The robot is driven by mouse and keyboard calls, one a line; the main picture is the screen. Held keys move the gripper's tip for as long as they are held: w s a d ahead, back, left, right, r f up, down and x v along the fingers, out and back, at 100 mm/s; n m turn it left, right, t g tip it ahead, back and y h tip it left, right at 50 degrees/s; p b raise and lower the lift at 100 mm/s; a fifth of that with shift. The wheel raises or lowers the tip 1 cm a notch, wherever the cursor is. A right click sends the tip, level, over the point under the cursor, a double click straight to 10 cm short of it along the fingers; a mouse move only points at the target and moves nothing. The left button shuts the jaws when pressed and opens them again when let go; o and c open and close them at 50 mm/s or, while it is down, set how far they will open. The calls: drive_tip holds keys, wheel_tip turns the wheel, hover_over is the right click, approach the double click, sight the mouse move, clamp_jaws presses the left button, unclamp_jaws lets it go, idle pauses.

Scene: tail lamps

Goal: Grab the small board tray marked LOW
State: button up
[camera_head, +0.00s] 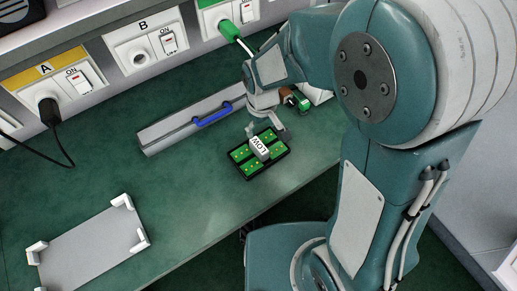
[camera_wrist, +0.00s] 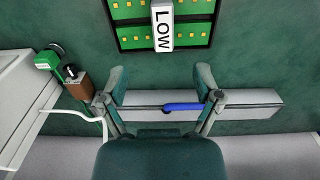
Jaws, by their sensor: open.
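The small board tray (camera_head: 268,165) is black with green boards and a white raised handle (camera_head: 260,149) marked LOW. It lies on the green bench top. In the wrist view the tray (camera_wrist: 190,47) is at the top, its upper part cut off, with the LOW handle (camera_wrist: 162,28) in the middle. My gripper (camera_head: 267,130) is open and empty at the tray's far edge in the head view. In the wrist view my gripper (camera_wrist: 162,73) has its two fingers apart, below the tray and roughly in line with the handle. Its height above the bench is unclear.
A grey long box with a blue handle (camera_head: 213,115) lies behind the tray. A green plug and brown block (camera_head: 287,96) sit to its right. A grey plate with white corner pieces (camera_head: 92,246) is front left. Sockets A (camera_head: 47,84) and B (camera_head: 146,41) line the back.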

sight(259, 145)
drive_tip(key=shift+a+f, duration=0.2)
drive_tip(key=shift+f, duration=0.25)
wheel_tip(259, 145, down, 5)
drive_tip(key=shift+f, duration=0.15)
drive_tip(key=shift+w+a+f, duration=0.1)
drive_tip(key=shift+a+f, duration=0.05)
drive_tip(key=shift+f, duration=2.55)
drive_tip(key=shift+c, duration=0.3)
clamp_jaws()
